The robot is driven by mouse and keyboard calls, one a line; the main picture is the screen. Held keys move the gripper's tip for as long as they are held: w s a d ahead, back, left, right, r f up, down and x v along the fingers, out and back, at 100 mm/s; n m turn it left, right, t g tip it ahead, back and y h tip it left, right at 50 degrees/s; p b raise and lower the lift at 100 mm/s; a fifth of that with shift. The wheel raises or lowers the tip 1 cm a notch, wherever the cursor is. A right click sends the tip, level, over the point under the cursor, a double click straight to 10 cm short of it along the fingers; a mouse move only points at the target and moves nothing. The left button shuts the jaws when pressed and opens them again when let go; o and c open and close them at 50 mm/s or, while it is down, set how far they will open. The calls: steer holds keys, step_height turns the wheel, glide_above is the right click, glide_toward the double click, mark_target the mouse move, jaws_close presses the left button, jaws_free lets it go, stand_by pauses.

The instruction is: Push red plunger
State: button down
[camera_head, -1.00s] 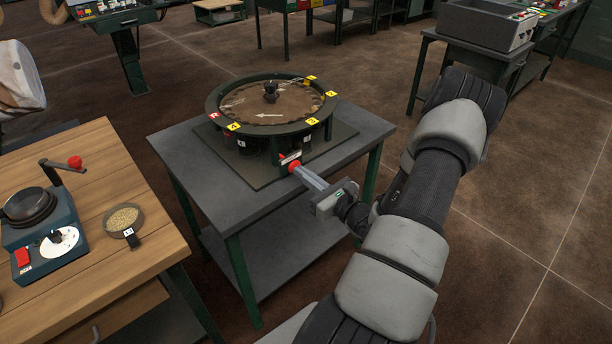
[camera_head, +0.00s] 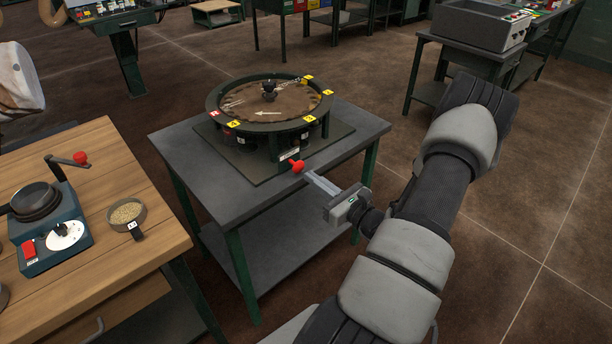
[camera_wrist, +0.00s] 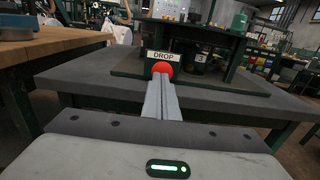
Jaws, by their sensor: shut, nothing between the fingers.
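The red plunger (camera_head: 297,167) sits at the front of a round rotary device (camera_head: 270,120) on the grey table. In the wrist view the plunger (camera_wrist: 163,68) is a round red knob just below a white label reading "DROP" (camera_wrist: 162,55). My gripper (camera_head: 308,175) is shut and empty, its fingers pointing at the plunger. In the head view a small gap seems to lie between the fingertips and the knob. In the wrist view the fingertips (camera_wrist: 161,77) overlap the knob's lower part, so contact is hard to judge there.
The grey table (camera_head: 205,185) has free room around the device's base plate. A wooden bench (camera_head: 120,170) at left carries a blue device with a crank (camera_head: 50,225) and a bowl of grains (camera_head: 126,213). Open floor lies to the right.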

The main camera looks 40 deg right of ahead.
steer(key=s+d, duration=0.1)
steer(key=s, duration=0.7)
steer(key=shift+s+f+p, duration=0.15)
steer(key=shift+s+p, duration=0.05)
steer(key=shift+p, duration=0.15)
